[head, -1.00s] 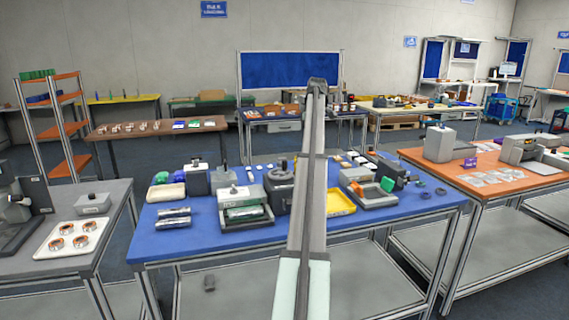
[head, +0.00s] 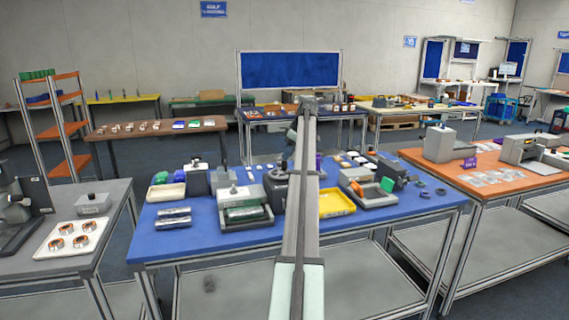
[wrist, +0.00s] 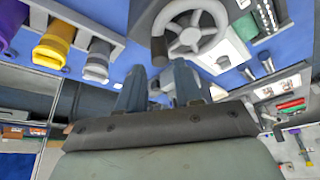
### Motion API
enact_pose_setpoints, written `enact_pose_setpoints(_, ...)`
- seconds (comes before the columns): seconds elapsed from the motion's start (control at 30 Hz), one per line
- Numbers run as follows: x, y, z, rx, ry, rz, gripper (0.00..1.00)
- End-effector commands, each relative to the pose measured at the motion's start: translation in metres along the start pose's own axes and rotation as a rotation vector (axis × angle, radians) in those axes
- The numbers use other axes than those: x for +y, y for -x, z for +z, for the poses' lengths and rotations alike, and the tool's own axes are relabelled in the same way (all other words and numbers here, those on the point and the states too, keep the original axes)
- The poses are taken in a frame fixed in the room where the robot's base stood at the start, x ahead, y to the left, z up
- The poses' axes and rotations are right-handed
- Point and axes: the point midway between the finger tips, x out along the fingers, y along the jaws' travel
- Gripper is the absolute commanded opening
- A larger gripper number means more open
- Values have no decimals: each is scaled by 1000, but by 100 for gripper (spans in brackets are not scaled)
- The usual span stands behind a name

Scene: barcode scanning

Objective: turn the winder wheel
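The winder wheel (wrist: 191,38) is a grey spoked handwheel at the top middle of the wrist view. My gripper (wrist: 160,76) shows there as two dark blue-grey fingers with a gap between them. Nothing shows held in the gap. The fingertips are just below the wheel's rim in the picture; I cannot tell whether they touch it. In the head view, the dark winder (head: 276,190) stands on the blue table (head: 240,258), partly hidden by my arm. The wheel is hard to make out there.
A grey machine with a green insert (head: 245,208) stands left of the winder. A yellow tray (head: 336,203) and a grey box device (head: 366,190) are right of my arm. Purple, yellow and grey fittings (wrist: 55,42) lie at the left of the wrist view.

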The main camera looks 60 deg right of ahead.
Motion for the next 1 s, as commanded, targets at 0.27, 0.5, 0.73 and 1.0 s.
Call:
enact_pose_setpoints(0.27, 0, -38, 0, -1, 0, -1, 35)
enact_pose_setpoints(0.5, 0, -51, 0, 0, -1, 0, 35)
enact_pose_setpoints(0.73, 0, -51, 0, 0, 0, 0, 35)
enact_pose_setpoints(1.0, 0, -51, 0, 0, 0, 0, 14)
